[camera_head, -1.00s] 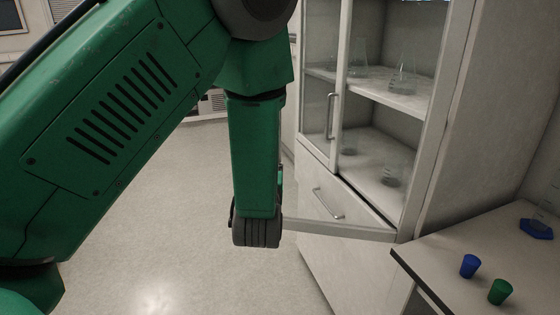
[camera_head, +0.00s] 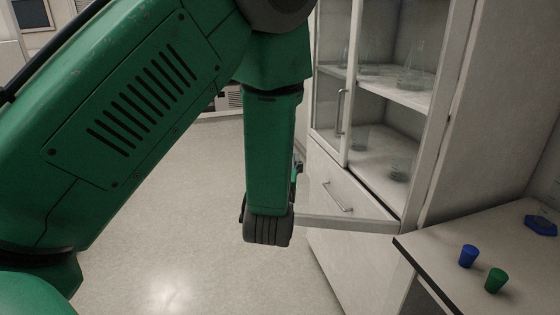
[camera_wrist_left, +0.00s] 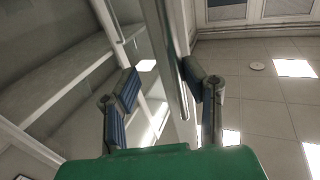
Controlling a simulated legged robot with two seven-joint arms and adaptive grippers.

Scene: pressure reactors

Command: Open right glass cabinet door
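The glass-fronted cabinet (camera_head: 436,130) stands right of centre in the head view. A vertical bar handle (camera_head: 340,112) is on its left glass pane (camera_head: 328,95). I cannot tell whether glass covers the right section. My left arm hangs left of the cabinet and its forearm hides the gripper in the head view. In the left wrist view, my left gripper (camera_wrist_left: 161,82) is open, with its fingers apart. A long metal bar (camera_wrist_left: 167,55), apparently a door handle, runs between them, nearer the right finger; contact is unclear. My right gripper is out of view.
Glass flasks (camera_head: 412,78) stand on the cabinet shelves. A drawer with a handle (camera_head: 338,198) is below. The floor (camera_head: 180,220) at the left is clear.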

